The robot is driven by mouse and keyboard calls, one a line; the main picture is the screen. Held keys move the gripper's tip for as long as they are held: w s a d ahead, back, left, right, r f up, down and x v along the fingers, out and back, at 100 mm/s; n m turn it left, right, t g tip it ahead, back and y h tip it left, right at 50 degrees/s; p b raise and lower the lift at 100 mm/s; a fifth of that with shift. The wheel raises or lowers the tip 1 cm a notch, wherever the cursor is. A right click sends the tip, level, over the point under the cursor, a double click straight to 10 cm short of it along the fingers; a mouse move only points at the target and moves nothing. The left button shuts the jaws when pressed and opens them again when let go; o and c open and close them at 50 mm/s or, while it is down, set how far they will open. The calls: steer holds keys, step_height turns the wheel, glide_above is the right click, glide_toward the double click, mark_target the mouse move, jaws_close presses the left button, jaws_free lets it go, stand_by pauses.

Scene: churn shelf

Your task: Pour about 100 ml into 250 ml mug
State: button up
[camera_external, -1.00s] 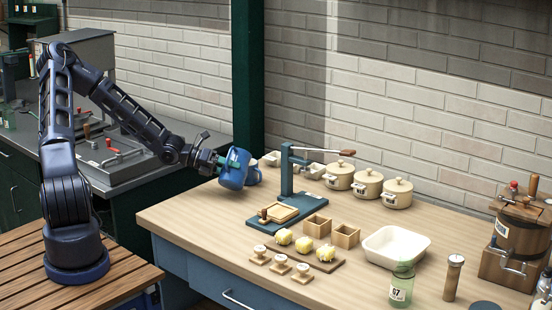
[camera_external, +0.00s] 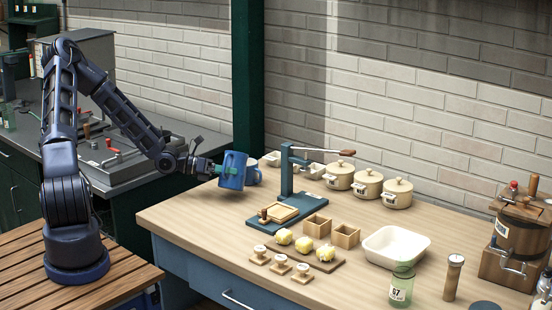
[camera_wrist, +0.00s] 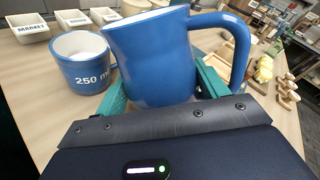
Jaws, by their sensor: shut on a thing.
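My gripper (camera_external: 210,168) is shut on a blue jug (camera_external: 232,171) with a large side handle, near the left end of the wooden table. In the wrist view the jug (camera_wrist: 152,55) stands nearly upright between the green fingers (camera_wrist: 165,88). Its contents are hidden. A blue mug marked "250 ml" (camera_wrist: 85,70) stands on the table just left of the jug in the wrist view. In the external view the mug (camera_external: 253,173) is partly hidden behind the jug. The mug's inside looks pale; I cannot tell whether it holds liquid.
White bins, one labelled "MARKET" (camera_wrist: 28,28), stand behind the mug. A green press (camera_external: 286,185) is to the right, with lidded pots (camera_external: 368,186) beyond.

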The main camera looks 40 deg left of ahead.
mark_target(225, 179)
steer(key=shift+s+d+f+m+t+h, duration=0.1)
steer(key=shift+s+d+m+t+h, duration=0.05)
steer(key=shift+s+m, duration=0.25)
steer(key=shift+s+d+f+m+t+h, duration=0.15)
steer(key=shift+s+m, duration=0.1)
steer(key=shift+m, duration=0.25)
steer(key=shift+s+d+f+m+t+h, duration=0.1)
steer(key=shift+s+f+m+t+h, duration=0.2)
steer(key=shift+m, duration=0.5)
steer(key=shift+s+d+f+m+t+h, duration=0.1)
steer(key=shift+s+f+m+t, duration=0.2)
steer(key=shift+m, duration=0.5)
steer(key=shift+s+r, duration=0.1)
steer(key=shift+r, duration=0.05)
